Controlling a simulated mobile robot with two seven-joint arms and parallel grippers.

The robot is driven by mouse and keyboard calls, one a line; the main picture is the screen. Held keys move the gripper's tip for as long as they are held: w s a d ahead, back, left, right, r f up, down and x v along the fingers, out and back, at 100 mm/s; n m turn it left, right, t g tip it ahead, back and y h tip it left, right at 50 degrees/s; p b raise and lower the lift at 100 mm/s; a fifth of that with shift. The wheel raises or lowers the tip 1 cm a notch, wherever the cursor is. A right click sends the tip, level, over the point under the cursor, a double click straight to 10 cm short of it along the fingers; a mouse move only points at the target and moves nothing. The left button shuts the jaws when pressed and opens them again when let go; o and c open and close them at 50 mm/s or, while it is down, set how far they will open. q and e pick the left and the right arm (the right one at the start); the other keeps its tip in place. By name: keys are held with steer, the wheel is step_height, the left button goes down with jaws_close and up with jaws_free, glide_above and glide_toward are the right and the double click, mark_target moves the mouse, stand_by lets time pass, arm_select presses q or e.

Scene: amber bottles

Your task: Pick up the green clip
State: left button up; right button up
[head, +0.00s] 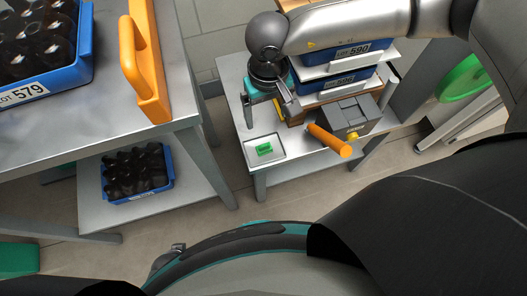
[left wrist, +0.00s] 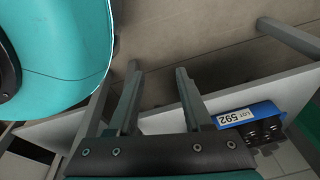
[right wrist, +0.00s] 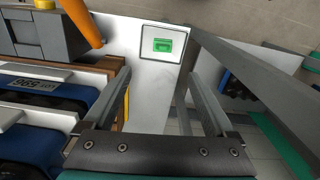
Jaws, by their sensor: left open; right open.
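The green clip (head: 264,149) lies flat on a small white square tray (head: 277,157) at the near left corner of the small side table. The clip also shows in the right wrist view (right wrist: 162,45), ahead of the fingertips and between their lines. My right gripper (head: 267,99) is above the table, a little behind the clip, open and empty; it also shows in the right wrist view (right wrist: 158,85). My left gripper (left wrist: 157,72) shows only in the left wrist view, open and empty, with floor and a table edge beyond it.
On the side table (head: 237,101) stand blue crates (head: 337,82), a grey box (head: 350,114) and an orange cylinder (head: 326,138) right of the clip. A larger table (head: 90,114) at left bears an orange-handled object (head: 144,65) and a blue bottle crate (head: 78,81). Floor separates the tables.

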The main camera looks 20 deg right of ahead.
steer(key=f, duration=0.1)
steer(key=b, duration=0.3)
glide_above(266, 145)
step_height(266, 145, down, 8)
steer(key=shift+f, duration=0.25)
steer(key=shift+f+b, duration=0.6)
steer(key=shift+f, duration=0.7)
steer(key=shift+w+a+f+b, duration=0.15)
steer(key=shift+f+b, duration=0.15)
steer(key=shift+f, duration=0.2)
steer(key=shift+a+f+b, duration=0.1)
steer(key=shift+f+b, duration=0.15)
steer(key=shift+f, duration=0.25)
arm_select(q)
steer(key=w+d+r, duration=0.5)
steer(key=w+r, duration=0.2)
steer(key=r, duration=0.1)
steer(key=shift+w+h+b, duration=0.3)
steer(key=shift+b, duration=0.1)
arm_select(e)
steer(key=shift+f, duration=1)
steer(key=shift+c, duration=0.2)
steer(key=c, duration=1.4)
